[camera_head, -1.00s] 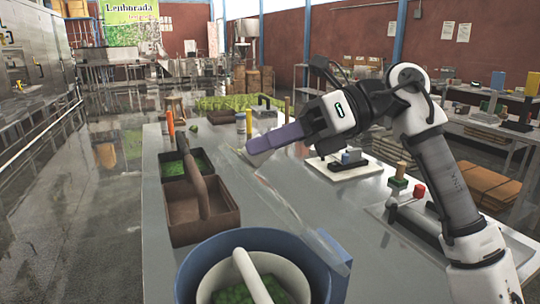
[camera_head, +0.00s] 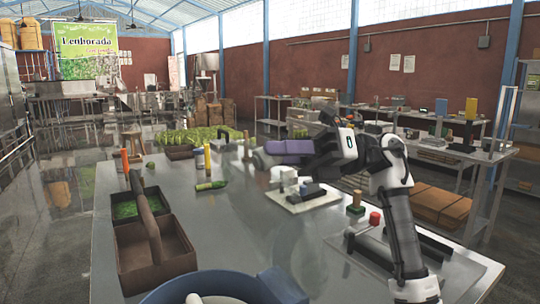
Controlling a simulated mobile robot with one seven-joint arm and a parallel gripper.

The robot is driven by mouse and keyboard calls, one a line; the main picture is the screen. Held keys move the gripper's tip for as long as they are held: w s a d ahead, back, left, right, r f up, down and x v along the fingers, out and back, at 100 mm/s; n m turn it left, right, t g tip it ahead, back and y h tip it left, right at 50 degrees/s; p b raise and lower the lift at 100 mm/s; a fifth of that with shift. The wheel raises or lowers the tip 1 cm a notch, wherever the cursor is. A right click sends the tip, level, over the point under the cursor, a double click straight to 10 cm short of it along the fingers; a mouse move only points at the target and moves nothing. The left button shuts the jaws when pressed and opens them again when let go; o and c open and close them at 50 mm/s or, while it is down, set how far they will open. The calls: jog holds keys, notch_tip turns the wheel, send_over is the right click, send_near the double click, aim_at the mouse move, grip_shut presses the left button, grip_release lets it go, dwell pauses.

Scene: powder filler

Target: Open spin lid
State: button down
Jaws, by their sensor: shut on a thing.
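My gripper (camera_head: 262,158) has purple fingers and points left, just above the long grey table. A small greyish rounded piece shows at the fingertips, and the gripper is shut on it. The fingers hide most of it, so I cannot tell if it is the spin lid or what it sits on. A small upright jar (camera_head: 247,144) stands just behind and left of the fingertips, apparently apart from them.
On the grey table (camera_head: 240,230) are a brown divided carrier (camera_head: 172,262), orange (camera_head: 125,160) and yellow (camera_head: 207,157) upright cylinders, a white-based device (camera_head: 305,197) and a blue-rimmed container (camera_head: 215,283) in front. The table's middle is fairly clear.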

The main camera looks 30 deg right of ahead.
jog(key=c, duration=1.1)
grip_release()
jog(key=shift+o, duration=0.2)
jog(key=s+d+f+b, duration=0.1)
jog(key=s+d, duration=0.1)
jog(key=d, duration=1.1)
jog(key=shift+d+f, duration=0.25)
jog(key=shift+d, duration=0.1)
